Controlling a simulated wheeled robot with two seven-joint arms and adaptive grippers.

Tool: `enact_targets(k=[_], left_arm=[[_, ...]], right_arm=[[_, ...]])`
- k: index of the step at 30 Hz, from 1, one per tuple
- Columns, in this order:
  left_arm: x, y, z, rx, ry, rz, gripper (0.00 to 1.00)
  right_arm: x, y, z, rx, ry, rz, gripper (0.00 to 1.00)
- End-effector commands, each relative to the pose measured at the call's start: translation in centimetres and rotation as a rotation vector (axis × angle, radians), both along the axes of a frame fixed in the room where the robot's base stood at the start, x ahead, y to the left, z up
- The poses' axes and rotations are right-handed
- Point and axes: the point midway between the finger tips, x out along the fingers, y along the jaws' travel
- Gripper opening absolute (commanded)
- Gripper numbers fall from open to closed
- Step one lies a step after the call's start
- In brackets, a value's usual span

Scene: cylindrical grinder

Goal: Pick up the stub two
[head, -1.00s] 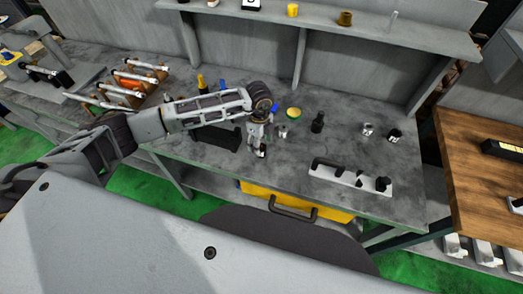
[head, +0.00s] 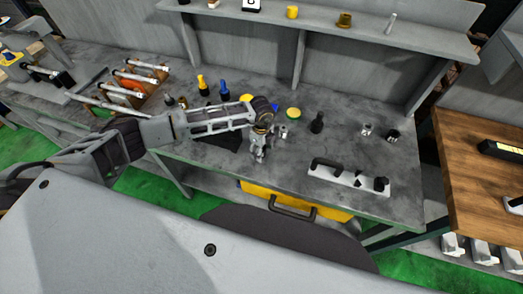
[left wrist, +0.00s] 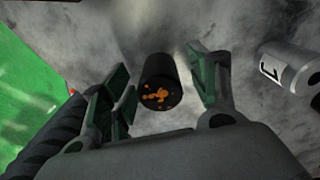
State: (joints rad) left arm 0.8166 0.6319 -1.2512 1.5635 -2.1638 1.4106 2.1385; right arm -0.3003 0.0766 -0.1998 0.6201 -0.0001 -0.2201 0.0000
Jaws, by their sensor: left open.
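My left gripper (head: 258,156) is over the front part of the grey workbench in the head view, pointing down. In the left wrist view my open left gripper (left wrist: 165,92) has its green-padded fingers apart on either side of a black cylinder (left wrist: 160,80) with an orange-marked end. The cylinder stands between the fingers, with gaps on both sides. A silver cylinder with a dark numeral on a white label (left wrist: 288,68) is to the right, outside the fingers. I cannot read which piece is stub two. My right gripper is not in view.
The grey workbench (head: 330,155) also carries a silver stub (head: 366,130), a darker-topped stub (head: 393,135), a black upright piece (head: 317,122) and a white holder with black tools (head: 345,179). A yellow-green round piece (head: 293,114) lies behind. The bench's front edge is close to the gripper.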

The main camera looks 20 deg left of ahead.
Motion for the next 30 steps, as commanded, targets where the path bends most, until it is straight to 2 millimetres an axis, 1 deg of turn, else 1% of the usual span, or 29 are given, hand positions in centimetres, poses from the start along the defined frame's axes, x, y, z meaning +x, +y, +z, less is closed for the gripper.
enact_targets(k=[10, 11, 24, 30], left_arm=[[-0.02, -0.02, 0.00, 0.000, 0.000, 0.000, 0.60], [-0.01, -0.01, 0.00, 0.000, 0.001, 0.000, 0.57], [0.00, 0.00, 0.02, 0.000, 0.000, 0.000, 0.01], [0.08, -0.05, 0.13, -0.002, -0.002, 0.000, 0.00]], right_arm=[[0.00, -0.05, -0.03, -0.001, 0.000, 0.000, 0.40], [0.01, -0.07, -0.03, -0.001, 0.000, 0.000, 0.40], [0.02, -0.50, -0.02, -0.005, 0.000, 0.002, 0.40], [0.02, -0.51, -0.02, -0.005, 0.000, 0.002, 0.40]])
